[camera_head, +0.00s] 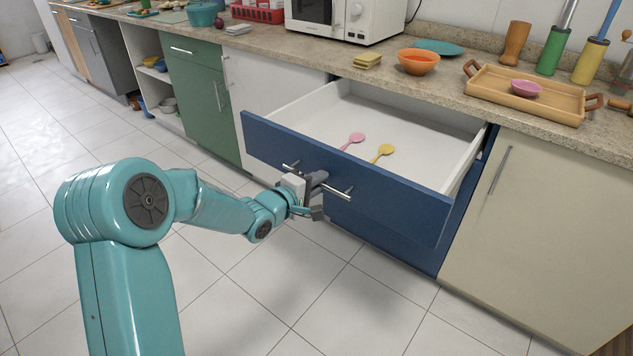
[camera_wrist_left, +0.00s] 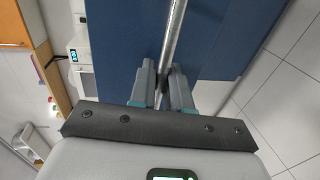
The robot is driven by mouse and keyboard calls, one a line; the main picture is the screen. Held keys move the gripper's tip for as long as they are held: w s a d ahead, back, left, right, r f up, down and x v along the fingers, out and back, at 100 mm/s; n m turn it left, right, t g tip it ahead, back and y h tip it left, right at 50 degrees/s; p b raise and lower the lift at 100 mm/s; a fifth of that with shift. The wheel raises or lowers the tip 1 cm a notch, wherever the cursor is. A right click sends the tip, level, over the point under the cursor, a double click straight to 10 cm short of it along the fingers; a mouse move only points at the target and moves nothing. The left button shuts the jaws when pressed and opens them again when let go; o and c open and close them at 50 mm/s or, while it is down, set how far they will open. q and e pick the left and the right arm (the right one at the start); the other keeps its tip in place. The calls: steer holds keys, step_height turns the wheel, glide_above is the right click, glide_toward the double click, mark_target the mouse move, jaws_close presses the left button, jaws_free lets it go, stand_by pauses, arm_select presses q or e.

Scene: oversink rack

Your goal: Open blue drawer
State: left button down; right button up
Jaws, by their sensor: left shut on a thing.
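The blue drawer (camera_head: 400,203) stands pulled out from the counter, its white inside showing. A pink spoon (camera_head: 353,141) and a yellow spoon (camera_head: 382,152) lie in it. A metal bar handle (camera_head: 338,191) runs along its front; it also shows in the left wrist view (camera_wrist_left: 176,35). My left gripper (camera_head: 316,190) is at the handle, shut on it. In the left wrist view, the fingers (camera_wrist_left: 163,88) are on either side of the bar, with the blue front (camera_wrist_left: 125,45) behind. My right gripper is not in view.
A green cabinet (camera_head: 205,98) and a white door are left of the drawer, a beige cabinet door (camera_head: 545,225) right. The countertop holds a microwave (camera_head: 340,15), an orange bowl (camera_head: 418,62) and a wooden tray (camera_head: 500,92). The tiled floor (camera_head: 300,275) in front is clear.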

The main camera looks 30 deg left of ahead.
arm_select(q)
steer(key=shift+w, duration=0.15)
steer(key=c, duration=1.3)
jaws_free()
steer(key=p+v, duration=0.2)
steer(key=v, duration=1.4)
steer(key=shift+p, duration=0.3)
steer(key=shift+r, duration=0.1)
